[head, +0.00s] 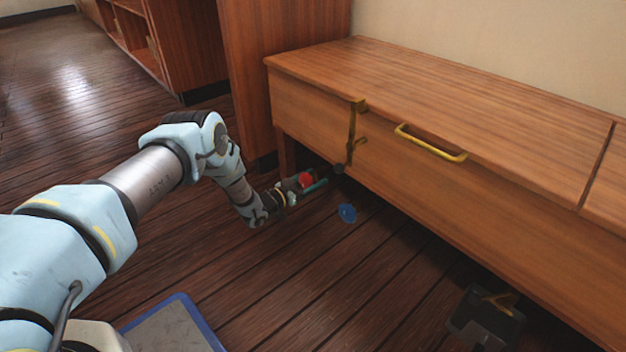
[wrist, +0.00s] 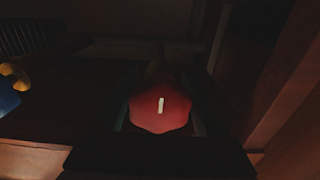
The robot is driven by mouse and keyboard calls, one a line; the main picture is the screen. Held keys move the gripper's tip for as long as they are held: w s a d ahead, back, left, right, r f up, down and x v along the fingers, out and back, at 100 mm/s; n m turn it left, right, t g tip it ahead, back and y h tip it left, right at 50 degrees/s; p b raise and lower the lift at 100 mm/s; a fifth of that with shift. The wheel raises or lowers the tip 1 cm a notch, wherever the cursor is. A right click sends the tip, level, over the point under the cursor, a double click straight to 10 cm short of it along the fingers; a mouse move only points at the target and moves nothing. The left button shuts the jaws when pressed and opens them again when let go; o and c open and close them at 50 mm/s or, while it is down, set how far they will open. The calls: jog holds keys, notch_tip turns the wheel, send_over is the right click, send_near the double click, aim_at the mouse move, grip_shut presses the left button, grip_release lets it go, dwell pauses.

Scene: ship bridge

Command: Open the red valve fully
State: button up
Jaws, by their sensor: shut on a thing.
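The red valve (head: 305,180) is low under the left end of the wooden bench, just above the floor. In the wrist view its knob (wrist: 160,110) is a red lobed disc with a short pale mark standing nearly upright. My gripper (head: 308,184) reaches in from the left, with its fingers on either side of the knob and shut on it. The wrist view is dark, so the fingers (wrist: 161,122) and the pipe behind the knob show only faintly.
A blue valve (head: 347,213) stands close to the right of my gripper. The wooden bench (head: 440,85) with a yellow handle (head: 430,143) overhangs this spot. Wooden floor (head: 270,270) is open in front.

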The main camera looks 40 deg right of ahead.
aim_at(303, 184)
dwell(0.3)
jog(key=o, duration=1.3)
jog(key=shift+a, duration=0.15)
jog(key=a+p, duration=0.1)
jog(key=a, duration=0.2)
jog(key=a+p, duration=0.2)
jog(key=a, duration=0.1)
jog(key=a+p, duration=0.1)
jog(key=a, duration=0.2)
jog(key=shift+w+a+r, duration=0.1)
jog(key=shift+w+a, duration=0.05)
jog(key=shift+w, duration=0.1)
jog(key=shift+a+p, duration=0.3)
jog(key=shift+a, duration=0.35)
jog(key=shift+w, duration=0.1)
